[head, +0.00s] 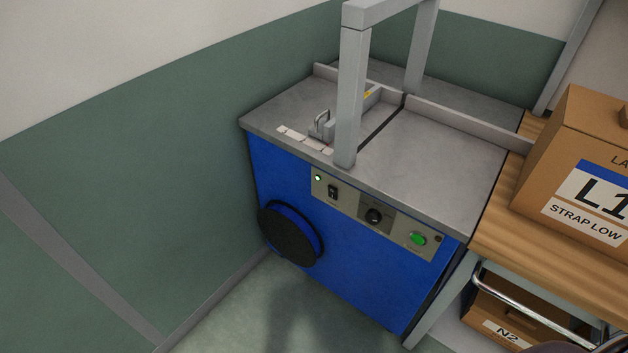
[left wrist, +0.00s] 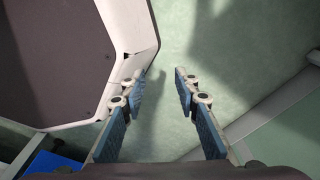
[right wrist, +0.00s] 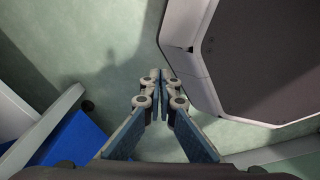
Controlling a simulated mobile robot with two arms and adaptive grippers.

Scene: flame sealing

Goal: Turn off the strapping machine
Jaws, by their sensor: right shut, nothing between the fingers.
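The strapping machine (head: 345,262) is a blue cabinet with a grey metal top and a grey arch, standing against the wall in the head view. Its front panel (head: 350,207) carries a black rocker switch (head: 333,192), a black knob (head: 374,216) and a green button (head: 418,239). A small light (head: 318,178) by the switch glows pale green. My left gripper (left wrist: 164,75) is open and empty above the floor in the left wrist view. My right gripper (right wrist: 160,75) is shut and empty in the right wrist view. Neither gripper shows in the head view.
A wooden table (head: 495,235) adjoins the machine on the right. A cardboard box (head: 540,165) labelled "STRAP LOW" stands on it, and another box (head: 510,325) sits below. A black reel (head: 288,235) sticks out from the machine's front. Floor (head: 260,320) before the machine is clear.

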